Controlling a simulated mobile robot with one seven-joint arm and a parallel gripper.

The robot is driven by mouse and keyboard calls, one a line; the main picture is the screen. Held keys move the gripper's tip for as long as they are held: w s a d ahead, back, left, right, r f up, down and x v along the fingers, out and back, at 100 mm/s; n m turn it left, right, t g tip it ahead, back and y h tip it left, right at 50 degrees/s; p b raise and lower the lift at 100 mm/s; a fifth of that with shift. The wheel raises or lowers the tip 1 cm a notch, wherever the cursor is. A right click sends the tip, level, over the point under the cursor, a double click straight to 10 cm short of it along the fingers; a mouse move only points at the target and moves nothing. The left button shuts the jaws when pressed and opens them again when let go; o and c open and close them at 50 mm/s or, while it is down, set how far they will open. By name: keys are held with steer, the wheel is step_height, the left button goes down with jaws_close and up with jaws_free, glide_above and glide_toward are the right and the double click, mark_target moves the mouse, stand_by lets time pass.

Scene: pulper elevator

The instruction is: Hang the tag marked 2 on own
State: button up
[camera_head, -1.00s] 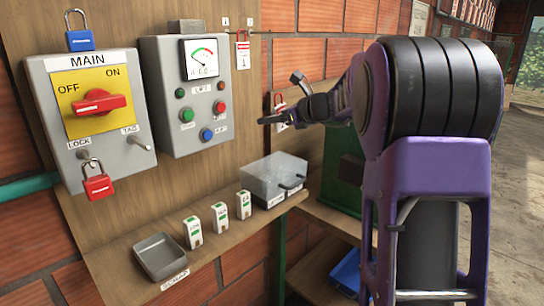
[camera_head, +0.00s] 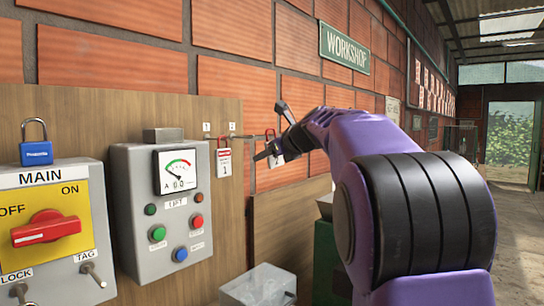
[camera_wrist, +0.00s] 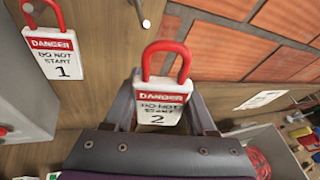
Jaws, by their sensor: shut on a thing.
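My gripper (camera_head: 270,150) is shut on the tag marked 2 (camera_wrist: 158,108), a white tag with a red DANGER band and a red loop on top. In the wrist view the tag is upright between the two fingers, its loop free above them. In the head view the tag is partly hidden by the gripper. A metal peg (camera_wrist: 143,12) sticks out of the board above the loop in the wrist view, apart from it. The tag marked 1 (camera_wrist: 55,58) hangs to the left; it also shows in the head view (camera_head: 224,162), under small labels 1 (camera_head: 207,127) and 2 (camera_head: 232,127).
The grey MAIN switch box (camera_head: 48,235) and the lift control box (camera_head: 165,215) project from the board on the left. A blue padlock (camera_head: 36,145) stands on the MAIN box. Brick wall lies behind the gripper.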

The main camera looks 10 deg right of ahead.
steer(key=shift+w+a+f+p, duration=0.25)
steer(key=shift+w+a, duration=0.5)
steer(key=shift+w, duration=0.25)
steer(key=shift+w+a+f+p, duration=0.25)
steer(key=shift+w+a, duration=0.45)
steer(key=shift+w, duration=0.35)
steer(key=shift+w+a+f+p, duration=0.25)
steer(key=shift+w+a, duration=0.5)
steer(key=shift+w, duration=0.25)
steer(key=o, duration=1.4)
